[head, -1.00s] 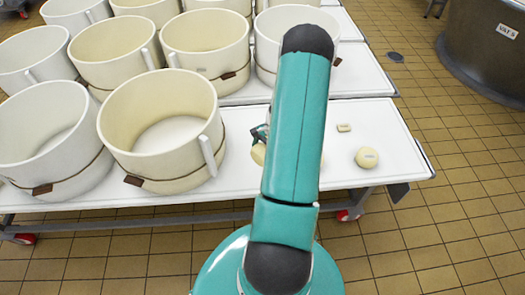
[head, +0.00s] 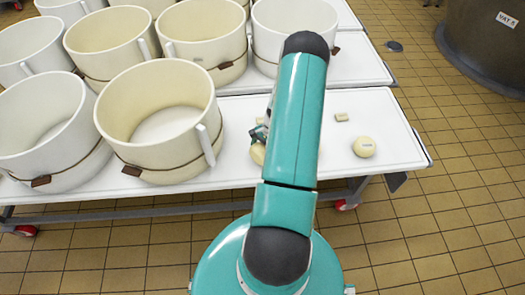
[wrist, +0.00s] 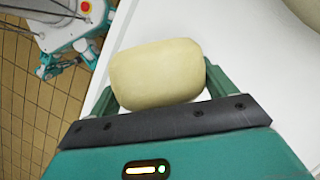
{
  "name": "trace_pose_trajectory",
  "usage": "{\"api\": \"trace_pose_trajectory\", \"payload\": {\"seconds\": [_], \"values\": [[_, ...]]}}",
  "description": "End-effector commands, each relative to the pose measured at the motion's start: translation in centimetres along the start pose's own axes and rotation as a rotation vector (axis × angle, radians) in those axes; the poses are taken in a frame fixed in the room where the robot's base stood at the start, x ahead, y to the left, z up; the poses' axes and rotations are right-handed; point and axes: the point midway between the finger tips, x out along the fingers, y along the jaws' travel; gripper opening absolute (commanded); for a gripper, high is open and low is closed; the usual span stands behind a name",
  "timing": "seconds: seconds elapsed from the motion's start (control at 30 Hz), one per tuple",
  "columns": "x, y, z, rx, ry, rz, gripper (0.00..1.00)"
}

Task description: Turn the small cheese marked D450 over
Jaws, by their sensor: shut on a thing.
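A small pale yellow cheese (wrist: 157,72) with rounded edges sits between the two green fingers of my gripper (wrist: 160,90) in the wrist view. My gripper is shut on it. No marking shows on the face towards the wrist camera. In the head view, only the left part of this cheese (head: 257,155) shows beside my arm, over the white table; the rest is hidden. I cannot tell whether it touches the tabletop. A second small round cheese (head: 365,147) lies to the right with a pale label on top, too small to read.
A small pale block (head: 342,117) lies behind the second cheese on the white table (head: 393,125). Several large cream tubs (head: 160,125) crowd the left and back. The table's right end is mostly clear. A dark vat (head: 490,40) marked VAT 5 stands beyond at right.

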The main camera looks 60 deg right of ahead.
Motion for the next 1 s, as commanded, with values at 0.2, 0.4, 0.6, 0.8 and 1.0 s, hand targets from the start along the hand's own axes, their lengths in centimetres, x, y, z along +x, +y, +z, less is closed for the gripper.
{"api": "trace_pose_trajectory", "payload": {"seconds": [0.2, 0.4, 0.6, 0.8, 1.0], "values": [[-0.05, -0.02, 0.01, 0.0, 0.0, 0.0, 0.48], [-0.05, -0.02, 0.02, 0.0, 0.0, 0.0, 0.48], [0.01, -0.02, -0.01, 0.0, 0.0, 0.0, 0.48], [0.24, -0.02, -0.11, 0.0, 0.0, 0.0, 0.48], [0.46, -0.03, -0.21, 0.0, 0.0, -0.001, 0.48]]}}
